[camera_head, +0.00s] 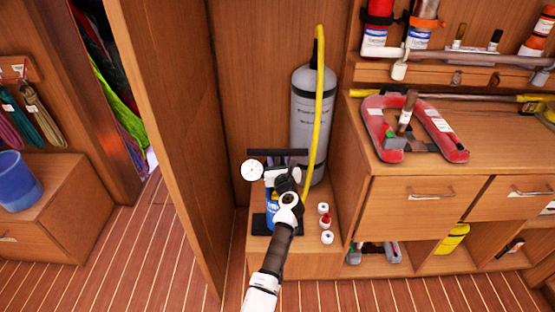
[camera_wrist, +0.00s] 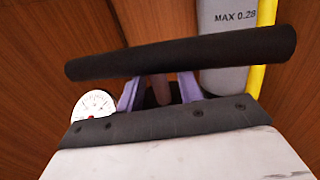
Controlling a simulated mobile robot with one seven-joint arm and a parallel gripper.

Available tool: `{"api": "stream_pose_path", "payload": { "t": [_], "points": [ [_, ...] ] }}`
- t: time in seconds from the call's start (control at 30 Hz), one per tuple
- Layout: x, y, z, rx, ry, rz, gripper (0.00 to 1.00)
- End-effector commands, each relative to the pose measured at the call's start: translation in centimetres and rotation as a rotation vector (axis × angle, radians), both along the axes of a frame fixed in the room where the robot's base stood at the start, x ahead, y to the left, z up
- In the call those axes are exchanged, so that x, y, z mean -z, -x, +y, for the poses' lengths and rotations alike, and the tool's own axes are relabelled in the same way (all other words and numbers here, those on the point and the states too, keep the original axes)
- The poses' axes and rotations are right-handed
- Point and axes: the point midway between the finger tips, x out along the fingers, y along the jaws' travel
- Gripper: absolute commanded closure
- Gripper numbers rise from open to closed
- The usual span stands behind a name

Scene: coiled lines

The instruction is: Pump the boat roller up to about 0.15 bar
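The pump stands on a low wooden ledge, with a blue barrel (camera_head: 272,206), a black bar handle (camera_head: 262,152) and a white round gauge (camera_head: 251,170). The handle spans the wrist view (camera_wrist: 180,55), with the gauge (camera_wrist: 94,104) at its lower left; the needle's reading is too small to tell. The grey boat roller (camera_head: 303,110) stands upright behind, marked MAX 0.28 in the wrist view (camera_wrist: 228,40). A yellow hose (camera_head: 320,100) runs down along it. My gripper (camera_head: 286,160) is at the handle, its lavender fingers apart (camera_wrist: 162,84). The handle hides their tips.
Small white and red caps (camera_head: 325,221) lie on the ledge right of the pump. A wooden panel (camera_head: 170,110) stands close on the left. A counter with drawers (camera_head: 420,205) is on the right, with a red horseshoe-shaped item (camera_head: 440,133) on top.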

Motion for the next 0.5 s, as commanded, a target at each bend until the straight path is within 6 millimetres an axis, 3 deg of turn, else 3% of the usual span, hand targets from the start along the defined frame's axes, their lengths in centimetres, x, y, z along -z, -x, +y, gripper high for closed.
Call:
{"api": "stream_pose_path", "payload": {
  "t": [0.23, 0.5],
  "points": [
    [-0.04, -0.04, 0.0, 0.0, 0.0, -0.001, 0.65],
    [-0.03, -0.02, -0.02, 0.0, 0.0, 0.0, 1.0]
  ]
}}
